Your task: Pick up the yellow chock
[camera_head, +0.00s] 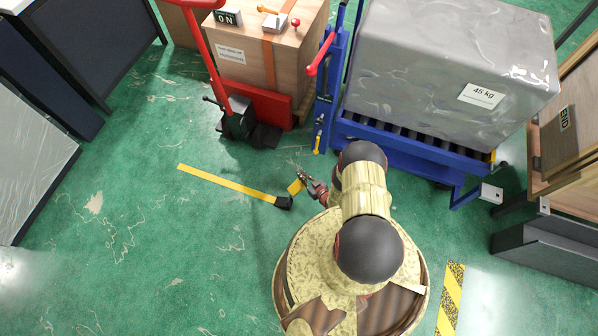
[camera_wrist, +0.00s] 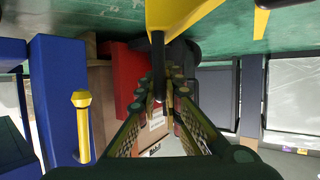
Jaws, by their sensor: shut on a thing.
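The yellow chock (camera_head: 296,187) is at my gripper (camera_head: 304,177) in the head view, over the green floor left of my base. In the wrist view the yellow chock (camera_wrist: 183,14) fills the top middle, and a thin dark stem hangs from it between the fingers. My gripper (camera_wrist: 160,92) is shut on this stem. The green floor shows behind the chock. How far the chock is above the floor is hard to tell.
A small black block (camera_head: 284,202) sits at the end of a yellow floor stripe (camera_head: 228,184). A blue roller stand (camera_head: 420,150) bears a grey wrapped 45 kg load (camera_head: 440,65). A red pallet jack (camera_head: 265,105) with a wooden crate (camera_head: 275,60) stands beyond.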

